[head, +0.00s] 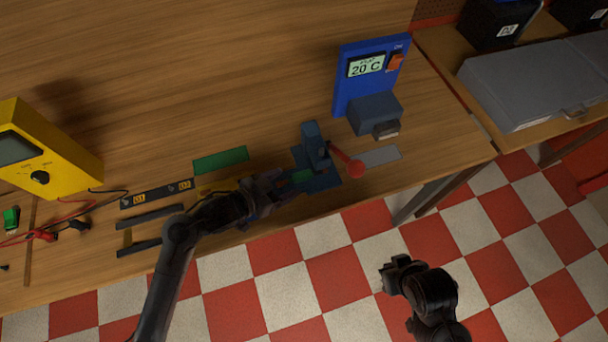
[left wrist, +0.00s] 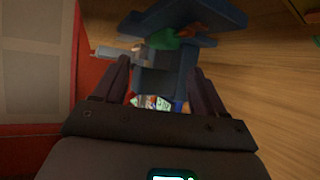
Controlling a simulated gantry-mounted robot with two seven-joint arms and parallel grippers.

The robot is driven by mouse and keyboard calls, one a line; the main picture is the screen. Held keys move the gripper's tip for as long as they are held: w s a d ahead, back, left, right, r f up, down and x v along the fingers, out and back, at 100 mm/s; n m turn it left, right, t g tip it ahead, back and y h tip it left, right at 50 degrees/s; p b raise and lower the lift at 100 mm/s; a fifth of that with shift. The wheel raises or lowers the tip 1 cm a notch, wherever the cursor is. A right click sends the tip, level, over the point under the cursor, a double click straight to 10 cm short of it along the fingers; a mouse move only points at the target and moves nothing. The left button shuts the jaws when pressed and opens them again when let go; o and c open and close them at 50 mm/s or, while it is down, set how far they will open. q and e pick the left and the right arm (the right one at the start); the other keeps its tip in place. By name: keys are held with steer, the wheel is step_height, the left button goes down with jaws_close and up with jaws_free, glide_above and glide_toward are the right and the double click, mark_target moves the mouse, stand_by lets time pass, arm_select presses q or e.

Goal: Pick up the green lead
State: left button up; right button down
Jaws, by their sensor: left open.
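A small green piece, which may be the green lead (head: 302,176), shows at the blue fixture (head: 313,145) near the table's front edge. It also shows in the left wrist view (left wrist: 172,39), partly hidden by the fixture's parts. I cannot tell its full shape. My left gripper (head: 280,190) is open, just left of the fixture and pointing at it. In the left wrist view the fixture lies ahead, between the open fingers (left wrist: 160,78), and nothing is clearly held. My right gripper (head: 388,280) hangs over the checkered floor, away from the table; its jaws are unclear.
A blue heater-like unit reading 20 C (head: 370,75) stands behind right. A green pad (head: 220,160) and dark strips lie left. A yellow meter (head: 45,150) with red and black leads stands far left. The back table is clear.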

mark_target(301, 175)
arm_select(q)
steer(key=shift+p+x, duration=0.4)
steer(key=shift+x, duration=3.15)
steer(key=shift+w+a, duration=0.15)
steer(key=shift+a, duration=0.05)
jaws_close()
